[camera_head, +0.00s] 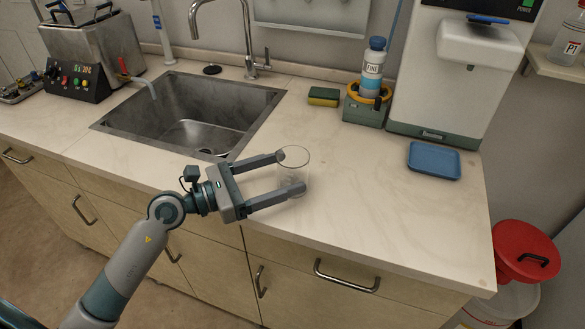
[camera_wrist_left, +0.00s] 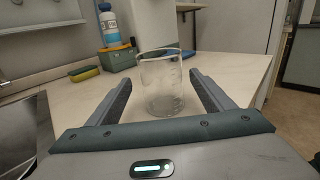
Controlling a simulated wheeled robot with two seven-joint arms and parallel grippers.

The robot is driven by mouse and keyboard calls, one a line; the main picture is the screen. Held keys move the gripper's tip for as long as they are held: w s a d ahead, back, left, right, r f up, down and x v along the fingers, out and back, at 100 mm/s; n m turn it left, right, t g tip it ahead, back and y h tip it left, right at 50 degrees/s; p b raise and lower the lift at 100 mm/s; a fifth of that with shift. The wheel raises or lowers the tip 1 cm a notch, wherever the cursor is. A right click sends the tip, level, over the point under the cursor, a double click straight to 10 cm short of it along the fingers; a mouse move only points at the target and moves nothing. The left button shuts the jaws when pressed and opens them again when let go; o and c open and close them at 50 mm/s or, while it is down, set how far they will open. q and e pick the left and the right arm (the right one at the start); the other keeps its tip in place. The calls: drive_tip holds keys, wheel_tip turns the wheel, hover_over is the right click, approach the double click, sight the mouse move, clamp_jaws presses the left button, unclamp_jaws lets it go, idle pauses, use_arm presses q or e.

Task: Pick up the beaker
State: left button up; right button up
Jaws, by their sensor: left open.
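A clear glass beaker (camera_head: 294,176) stands upright on the pale countertop, right of the sink. My left gripper (camera_head: 292,171) is open, with one finger on the far side of the beaker and one on the near side. In the left wrist view the beaker (camera_wrist_left: 161,85) stands between the two spread fingers (camera_wrist_left: 162,88), with a visible gap on each side. My right gripper is not in view.
A steel sink (camera_head: 190,112) with a tap (camera_head: 250,62) lies left of the beaker. A sponge (camera_head: 323,96), a bottle (camera_head: 373,68) in a green holder, a white machine (camera_head: 455,75) and a blue tray (camera_head: 434,161) stand behind and right. The counter around the beaker is clear.

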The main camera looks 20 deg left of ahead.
sight(308, 167)
use_arm(q)
drive_tip(key=shift+w+d, duration=0.45)
drive_tip(key=shift+d, duration=0.05)
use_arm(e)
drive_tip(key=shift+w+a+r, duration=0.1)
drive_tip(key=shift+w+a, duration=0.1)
use_arm(q)
drive_tip(key=shift+w+d+p, duration=0.25)
drive_tip(key=shift+d+p, duration=0.05)
drive_tip(key=shift+d, duration=0.05)
drive_tip(key=shift+p+x, duration=0.65)
drive_tip(key=shift+x, duration=1.55)
drive_tip(key=shift+f, duration=0.2)
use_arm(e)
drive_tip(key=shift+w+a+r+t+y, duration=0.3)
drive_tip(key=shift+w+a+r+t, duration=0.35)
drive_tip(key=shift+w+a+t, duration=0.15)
use_arm(q)
drive_tip(key=shift+c, duration=0.6)
drive_tip(key=c, duration=1.1)
